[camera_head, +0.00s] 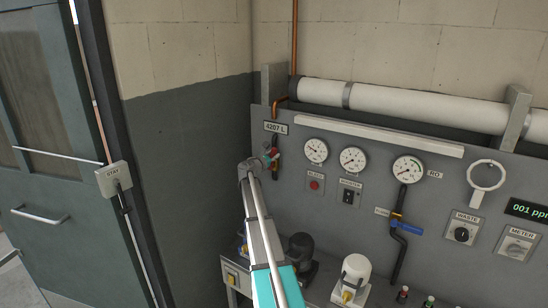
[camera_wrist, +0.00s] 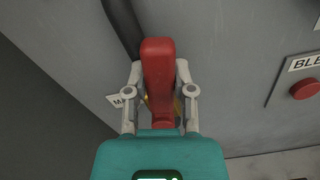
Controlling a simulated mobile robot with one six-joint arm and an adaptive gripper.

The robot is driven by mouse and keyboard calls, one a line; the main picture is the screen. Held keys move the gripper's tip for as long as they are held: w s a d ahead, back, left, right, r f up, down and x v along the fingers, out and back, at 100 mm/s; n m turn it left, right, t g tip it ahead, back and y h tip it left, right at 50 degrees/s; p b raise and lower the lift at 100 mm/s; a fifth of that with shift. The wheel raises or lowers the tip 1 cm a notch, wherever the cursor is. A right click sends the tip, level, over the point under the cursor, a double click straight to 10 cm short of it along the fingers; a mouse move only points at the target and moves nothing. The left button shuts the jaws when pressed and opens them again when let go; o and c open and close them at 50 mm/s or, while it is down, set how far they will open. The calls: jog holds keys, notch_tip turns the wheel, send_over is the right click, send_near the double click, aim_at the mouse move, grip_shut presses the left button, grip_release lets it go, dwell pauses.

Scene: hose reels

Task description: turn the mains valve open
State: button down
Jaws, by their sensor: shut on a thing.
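The mains valve's red lever handle (camera_wrist: 158,55) stands upright in the middle of the wrist view, on a dark pipe (camera_wrist: 121,22). A bit of brass shows behind it. My gripper (camera_wrist: 159,78) is shut on the red handle, with one grey finger on each side. In the head view my gripper (camera_head: 269,159) is at the left end of the grey panel, below the 4207 L label. There the handle is mostly hidden by the gripper. A white label starting with M (camera_wrist: 117,100) is partly covered by the left finger.
The grey panel (camera_head: 335,222) carries several gauges, a red button (camera_head: 315,185) and a blue-handled valve (camera_head: 408,228) to the right. Pumps (camera_head: 301,245) stand on a bench below. A dark door (camera_head: 55,190) is at the left.

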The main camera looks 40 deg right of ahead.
jog(key=shift+w+a+n, duration=0.3)
jog(key=shift+w+n, duration=0.25)
jog(key=shift+n, duration=0.05)
jog(key=shift+w+a+n, duration=0.3)
jog(key=shift+w+n, duration=0.2)
jog(key=shift+n, duration=0.1)
jog(key=shift+s+d+n, duration=0.1)
jog(key=shift+d+n, duration=0.2)
jog(key=shift+c, duration=2.2)
grip_release()
jog(key=shift+d, duration=0.15)
jog(key=v, duration=1.2)
jog(key=shift+f, duration=0.1)
